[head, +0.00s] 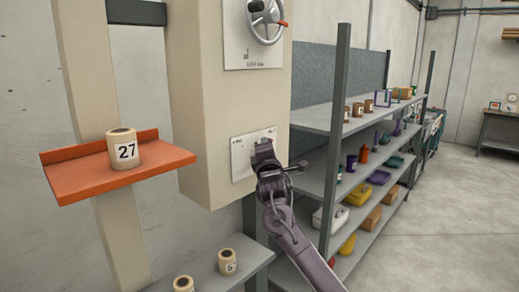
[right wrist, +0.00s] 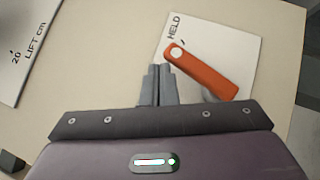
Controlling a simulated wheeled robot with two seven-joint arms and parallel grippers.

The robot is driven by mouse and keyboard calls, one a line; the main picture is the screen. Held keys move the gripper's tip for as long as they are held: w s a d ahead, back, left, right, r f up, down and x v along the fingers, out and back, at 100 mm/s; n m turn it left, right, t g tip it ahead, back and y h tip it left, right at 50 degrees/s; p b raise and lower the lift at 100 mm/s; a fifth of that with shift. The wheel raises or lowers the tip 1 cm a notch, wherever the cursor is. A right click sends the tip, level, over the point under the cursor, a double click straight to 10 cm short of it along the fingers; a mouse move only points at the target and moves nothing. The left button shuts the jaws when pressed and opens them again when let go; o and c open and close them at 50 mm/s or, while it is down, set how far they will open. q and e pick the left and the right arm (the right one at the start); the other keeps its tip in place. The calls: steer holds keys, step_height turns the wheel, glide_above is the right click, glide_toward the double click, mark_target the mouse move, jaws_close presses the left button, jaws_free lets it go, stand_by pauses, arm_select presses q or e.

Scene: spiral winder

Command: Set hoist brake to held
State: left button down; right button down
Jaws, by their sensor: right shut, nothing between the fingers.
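The hoist brake is an orange lever (right wrist: 205,72) on a white plate (right wrist: 225,35) in the right wrist view. The word HELD is printed at the plate's upper left, with a small mark beside it. The lever's round pivot end is near that mark, and its arm slants down to the right. In the head view my right gripper (head: 263,150) is in front of the plate (head: 240,165) and hides the lever. My left gripper is out of view.
Above the plate is a handwheel (head: 265,22) on a beige column (head: 205,100). More rolls (head: 227,262) stand on a low grey shelf. A loaded shelf rack (head: 340,75) stands close on the right.

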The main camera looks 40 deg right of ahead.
steer(key=shift+w+d+r+b, duration=0.1)
steer(key=shift+d+b, duration=0.2)
steer(key=shift+d, duration=1.25)
